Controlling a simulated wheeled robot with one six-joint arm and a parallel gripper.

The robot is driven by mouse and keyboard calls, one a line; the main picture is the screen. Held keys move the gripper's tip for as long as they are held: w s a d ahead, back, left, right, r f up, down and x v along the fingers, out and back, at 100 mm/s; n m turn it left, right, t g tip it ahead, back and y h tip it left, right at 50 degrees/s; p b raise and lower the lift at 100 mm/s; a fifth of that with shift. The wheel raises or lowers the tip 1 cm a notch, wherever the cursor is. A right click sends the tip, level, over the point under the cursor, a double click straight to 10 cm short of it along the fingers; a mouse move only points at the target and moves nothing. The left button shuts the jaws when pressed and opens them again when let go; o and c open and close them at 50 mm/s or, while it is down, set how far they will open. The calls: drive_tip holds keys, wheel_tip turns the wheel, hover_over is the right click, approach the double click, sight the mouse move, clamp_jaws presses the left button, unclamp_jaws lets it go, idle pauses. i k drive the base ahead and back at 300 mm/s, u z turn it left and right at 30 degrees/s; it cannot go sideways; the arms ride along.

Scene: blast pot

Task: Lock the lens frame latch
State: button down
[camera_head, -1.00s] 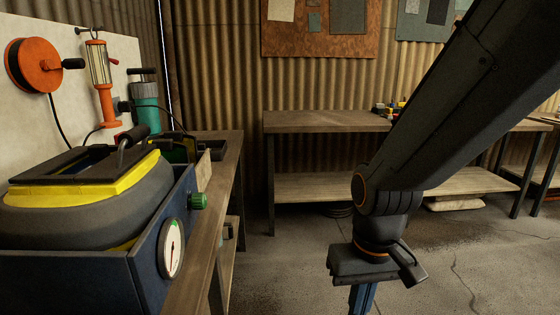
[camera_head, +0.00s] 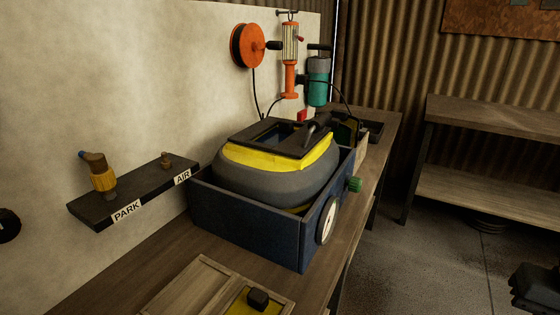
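A grey and yellow rounded body (camera_head: 275,182) sits in a blue open box on the bench. A black rectangular frame (camera_head: 295,151) lies on its top, around a dark opening; I take it as the lens frame. A dark lever-like part (camera_head: 316,128) stands at the frame's far right end and may be the latch. I cannot tell whether it is locked. A dark part of my arm's end, probably my gripper (camera_head: 535,287), shows at the lower right edge, far from the frame. Its fingers cannot be made out.
The blue box (camera_head: 247,233) carries a gauge (camera_head: 327,221) and a green knob (camera_head: 354,184). A PARK/AIR shelf (camera_head: 135,192) holds a brass fitting (camera_head: 101,174). A wooden tray (camera_head: 195,288) lies in front. Open floor (camera_head: 420,265) lies right of the bench.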

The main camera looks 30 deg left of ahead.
sight(302, 114)
drive_tip(key=u, duration=1.55)
